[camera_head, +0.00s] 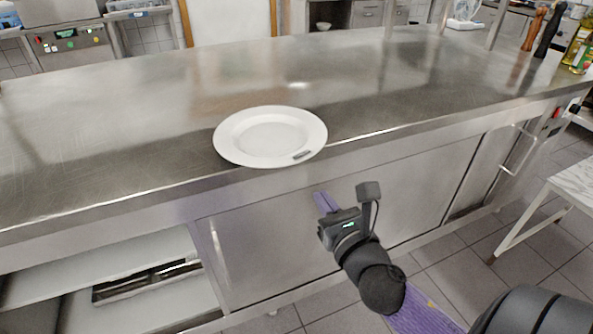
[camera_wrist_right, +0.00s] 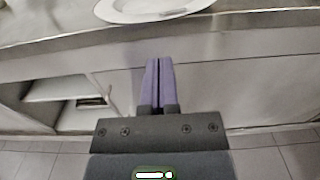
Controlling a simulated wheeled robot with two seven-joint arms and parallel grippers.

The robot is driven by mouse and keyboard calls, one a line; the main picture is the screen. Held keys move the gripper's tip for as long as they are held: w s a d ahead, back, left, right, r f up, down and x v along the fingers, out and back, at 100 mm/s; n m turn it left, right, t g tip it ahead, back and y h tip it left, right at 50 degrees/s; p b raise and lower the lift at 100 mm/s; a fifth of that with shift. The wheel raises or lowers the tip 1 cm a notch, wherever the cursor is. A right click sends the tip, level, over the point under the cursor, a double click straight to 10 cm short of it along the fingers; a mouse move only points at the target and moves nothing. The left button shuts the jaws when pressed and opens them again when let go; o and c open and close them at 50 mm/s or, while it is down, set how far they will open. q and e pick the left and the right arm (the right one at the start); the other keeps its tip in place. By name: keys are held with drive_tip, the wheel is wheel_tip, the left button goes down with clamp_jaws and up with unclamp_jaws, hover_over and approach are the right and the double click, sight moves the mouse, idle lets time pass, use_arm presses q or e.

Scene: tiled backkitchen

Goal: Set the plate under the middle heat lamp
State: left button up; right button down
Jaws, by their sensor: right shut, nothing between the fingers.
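The white plate (camera_head: 270,138) lies flat on the steel counter, its near rim at the counter's front edge. It also shows at the top of the right wrist view (camera_wrist_right: 152,8). My right gripper (camera_head: 322,201) is in front of the counter, below and a little right of the plate, apart from it. In the right wrist view its two purple fingers (camera_wrist_right: 158,82) are together with nothing between them. My left gripper is in neither view. No heat lamp can be made out in these frames.
The steel counter (camera_head: 400,85) is clear behind and beside the plate. Bottles (camera_head: 580,50) and upright mills (camera_head: 541,32) stand at its far right end. An open shelf (camera_head: 200,300) is below on the left. A marble-topped table (camera_head: 575,183) stands at right.

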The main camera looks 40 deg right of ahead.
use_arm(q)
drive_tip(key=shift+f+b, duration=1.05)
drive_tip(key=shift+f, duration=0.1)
use_arm(e)
drive_tip(key=x, duration=0.9)
drive_tip(key=shift+w, duration=0.25)
